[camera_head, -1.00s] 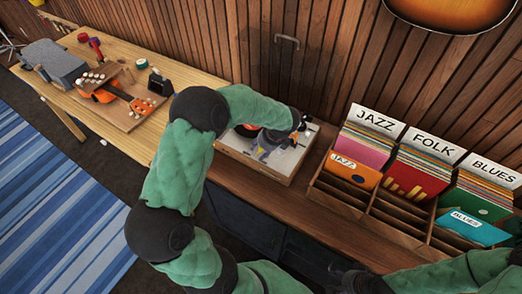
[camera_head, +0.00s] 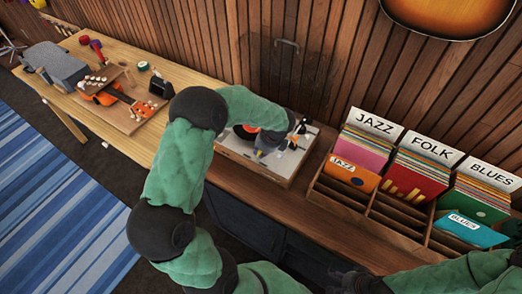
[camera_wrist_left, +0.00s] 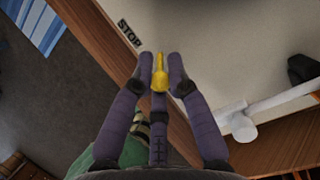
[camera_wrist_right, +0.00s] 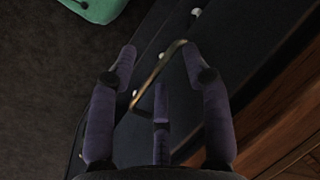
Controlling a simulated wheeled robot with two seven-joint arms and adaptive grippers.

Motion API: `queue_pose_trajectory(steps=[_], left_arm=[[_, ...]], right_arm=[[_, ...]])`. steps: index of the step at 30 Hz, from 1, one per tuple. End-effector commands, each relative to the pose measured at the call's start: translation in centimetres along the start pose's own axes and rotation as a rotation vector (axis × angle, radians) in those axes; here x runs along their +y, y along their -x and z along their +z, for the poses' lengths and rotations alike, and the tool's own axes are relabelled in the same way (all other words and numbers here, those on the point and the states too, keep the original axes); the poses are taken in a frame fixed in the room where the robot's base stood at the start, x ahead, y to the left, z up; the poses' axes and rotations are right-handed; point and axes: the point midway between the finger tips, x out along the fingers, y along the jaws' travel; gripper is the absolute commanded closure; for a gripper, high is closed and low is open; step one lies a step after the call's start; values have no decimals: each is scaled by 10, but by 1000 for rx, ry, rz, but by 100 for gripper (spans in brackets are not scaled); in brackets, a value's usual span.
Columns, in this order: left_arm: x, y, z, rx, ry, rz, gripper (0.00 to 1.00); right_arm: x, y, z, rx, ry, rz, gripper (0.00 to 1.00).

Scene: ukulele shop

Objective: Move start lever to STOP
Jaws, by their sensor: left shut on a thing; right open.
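The start lever (camera_wrist_left: 160,74) is a small yellow lever on the pale top of the record player (camera_head: 233,154). The lever shows in the left wrist view, between the fingers of my left gripper (camera_wrist_left: 162,66), which is shut on it. A black STOP label (camera_wrist_left: 129,33) lies on the deck up and to the left of the lever, a short distance apart. In the head view my left gripper (camera_head: 268,144) is over the record player and hides the lever. My right gripper (camera_wrist_right: 158,68) is open and empty, in front of the dark cabinet.
The white tonearm (camera_wrist_left: 260,112) is to the right of my left gripper. A clear raised lid (camera_head: 287,70) stands behind the record player. A record rack (camera_head: 375,205) stands to the right. A wooden bench (camera_head: 95,60) with ukulele parts is at the left.

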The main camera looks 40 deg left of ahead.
Motion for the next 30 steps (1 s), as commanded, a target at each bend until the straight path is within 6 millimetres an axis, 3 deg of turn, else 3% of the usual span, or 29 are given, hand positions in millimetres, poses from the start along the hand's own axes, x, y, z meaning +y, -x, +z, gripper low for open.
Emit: queue_pose_trajectory(steps=[18, 24, 30], left_arm=[[5, 1, 19, 374, 8, -70, 100], [6, -5, 24, 498, 10, -96, 100], [5, -10, 27, 600, 7, -119, 100]], right_arm=[[-35, 98, 4, 0, 0, 0, 51], [-40, 111, 4, 0, 0, 0, 51], [-39, 108, 4, 0, 0, 0, 51]])
